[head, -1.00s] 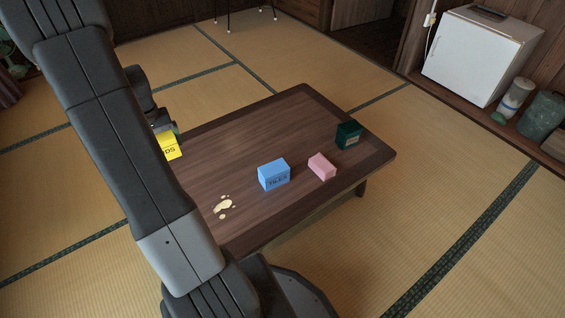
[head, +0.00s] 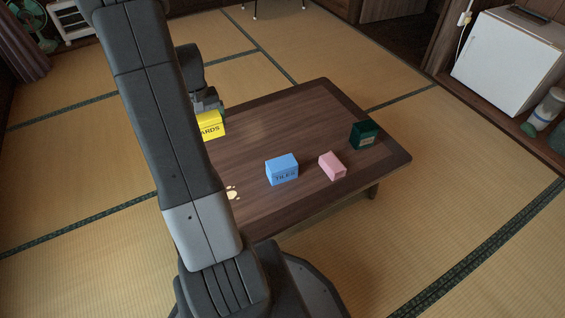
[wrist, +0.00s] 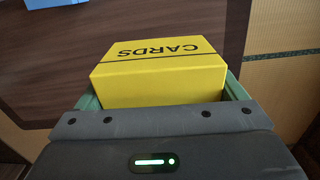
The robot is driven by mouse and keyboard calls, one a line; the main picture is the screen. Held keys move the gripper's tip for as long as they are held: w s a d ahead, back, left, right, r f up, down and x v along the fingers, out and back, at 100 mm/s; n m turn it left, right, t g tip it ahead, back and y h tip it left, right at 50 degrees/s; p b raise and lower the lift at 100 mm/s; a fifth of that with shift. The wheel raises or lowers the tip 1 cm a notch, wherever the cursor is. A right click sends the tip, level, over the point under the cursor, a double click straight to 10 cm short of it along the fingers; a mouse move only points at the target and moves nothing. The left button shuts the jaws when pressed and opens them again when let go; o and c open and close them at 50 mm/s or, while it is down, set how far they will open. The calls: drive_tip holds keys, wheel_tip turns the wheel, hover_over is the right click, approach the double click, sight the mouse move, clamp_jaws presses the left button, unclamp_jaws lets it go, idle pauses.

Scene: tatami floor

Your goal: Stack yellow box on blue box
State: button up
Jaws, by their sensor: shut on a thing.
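The yellow box (head: 211,125), marked CARDS, is held by my gripper (head: 208,110) over the far left part of the table. In the wrist view the yellow box (wrist: 160,72) sits between the green fingers of my gripper (wrist: 160,98), which is shut on it. The blue box (head: 282,169), marked TILES, stands on the table to the right of and nearer than the yellow box. Part of the blue box (wrist: 52,3) shows at the top left of the wrist view. My arm hides part of the yellow box's left side in the head view.
A pink box (head: 332,166) lies on the table (head: 262,128) just right of the blue box. A dark green box (head: 364,134) stands near the right corner. A pale paw-shaped mark (head: 233,192) is at the front left. The table's middle is clear.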

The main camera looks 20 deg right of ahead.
drive_tip(key=s+d+f, duration=0.2)
drive_tip(key=s+d, duration=0.1)
drive_tip(key=d, duration=0.7)
approach(282, 163)
drive_tip(key=shift+n, duration=0.4)
wheel_tip(282, 163, down, 5)
drive_tip(key=b, duration=0.4)
drive_tip(key=shift+w, duration=0.1)
drive_tip(key=shift+f+b, duration=0.1)
drive_tip(key=shift+b, duration=0.2)
drive_tip(key=o, duration=0.7)
drive_tip(key=shift+f, duration=0.1)
drive_tip(key=shift+o, duration=0.9)
wheel_tip(282, 163, up, 12)
drive_tip(key=p, duration=0.4)
drive_tip(key=shift+r, duration=0.25)
